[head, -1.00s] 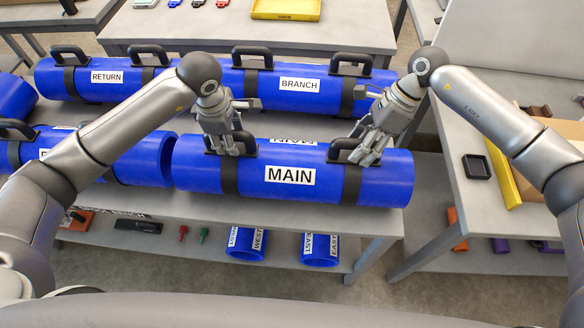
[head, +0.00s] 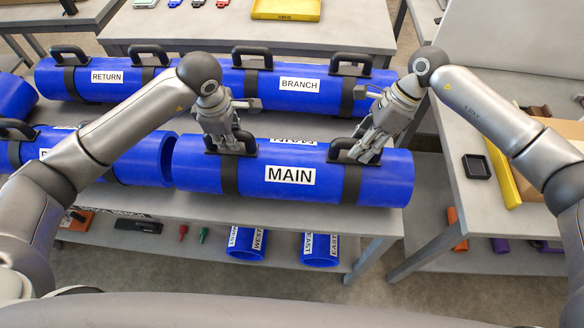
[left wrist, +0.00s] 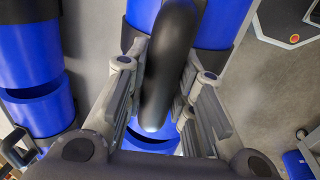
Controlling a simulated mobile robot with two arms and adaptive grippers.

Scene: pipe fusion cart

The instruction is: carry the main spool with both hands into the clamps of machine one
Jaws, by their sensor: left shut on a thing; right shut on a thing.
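The main spool (head: 262,177) is a blue pipe with a white MAIN label, two black bands and a black handle on each band. It lies on the front of the grey table. My left gripper (head: 229,146) is shut on its left handle, and my right gripper (head: 364,152) is shut on its right handle. In the left wrist view the dark handle (left wrist: 168,70) runs between my left gripper's fingers (left wrist: 158,110), with the blue spool (left wrist: 205,22) beneath. The clamps of machine one are not identifiable in these frames.
A blue pipe (head: 150,160) lies close to the spool's left end. Return (head: 106,92) and branch (head: 299,99) spools lie behind on the same table (head: 190,205). Short blue rings (head: 247,243) sit on the shelf below. Another table (head: 490,220) stands at the right, across a gap.

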